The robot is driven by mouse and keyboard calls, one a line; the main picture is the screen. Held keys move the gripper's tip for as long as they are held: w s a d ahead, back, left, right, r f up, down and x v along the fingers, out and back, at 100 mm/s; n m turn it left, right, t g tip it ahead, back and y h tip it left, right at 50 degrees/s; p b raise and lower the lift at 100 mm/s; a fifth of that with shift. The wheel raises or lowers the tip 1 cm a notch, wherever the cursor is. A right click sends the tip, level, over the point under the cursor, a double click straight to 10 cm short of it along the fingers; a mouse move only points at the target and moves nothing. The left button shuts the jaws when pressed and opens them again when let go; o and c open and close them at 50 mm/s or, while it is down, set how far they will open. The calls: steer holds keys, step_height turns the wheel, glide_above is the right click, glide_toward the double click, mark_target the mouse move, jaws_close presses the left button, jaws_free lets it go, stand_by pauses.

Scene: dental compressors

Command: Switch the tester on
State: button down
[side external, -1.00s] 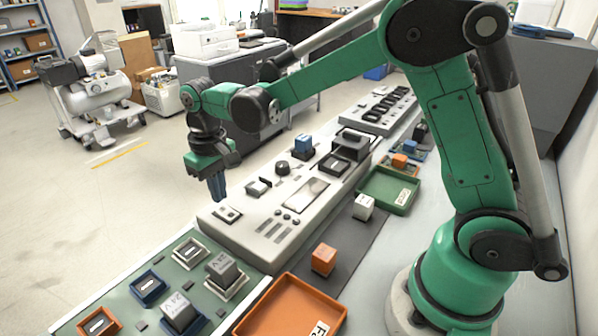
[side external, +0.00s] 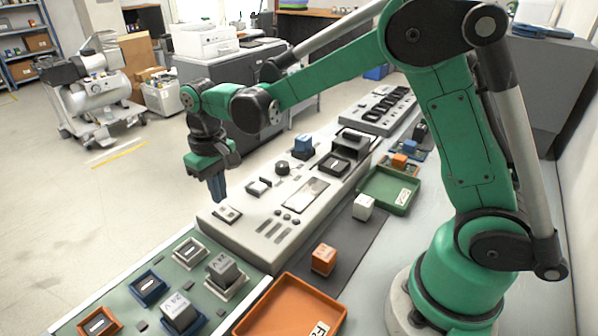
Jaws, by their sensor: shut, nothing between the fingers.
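The tester (side external: 262,238) is a long pale grey console on the bench, with a screen (side external: 306,195), a round dark knob (side external: 282,168), small round buttons and slots on its top. A small rocker-like switch (side external: 228,213) sits on its near left corner. My gripper (side external: 218,197) points down just above and behind that switch, near the tester's left edge. Its blue fingers are shut and empty. I cannot tell whether the fingertips touch the tester, nor which way the switch is set.
A green board (side external: 160,268) with several sockets and grey blocks lies at the near left. A blue block (side external: 303,144) stands on the tester.

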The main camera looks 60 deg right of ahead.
mark_target(225, 209)
steer(key=shift+f, duration=1.1)
stand_by(0.4)
steer(key=shift+r, duration=3.5)
steer(key=shift+s+d+r, duration=0.1)
steer(key=shift+s+r, duration=0.1)
steer(key=s+d+r+t, duration=0.1)
steer(key=s+d+t, duration=0.3)
steer(key=s+t, duration=0.3)
steer(key=s, duration=0.4)
steer(key=shift+s, duration=0.25)
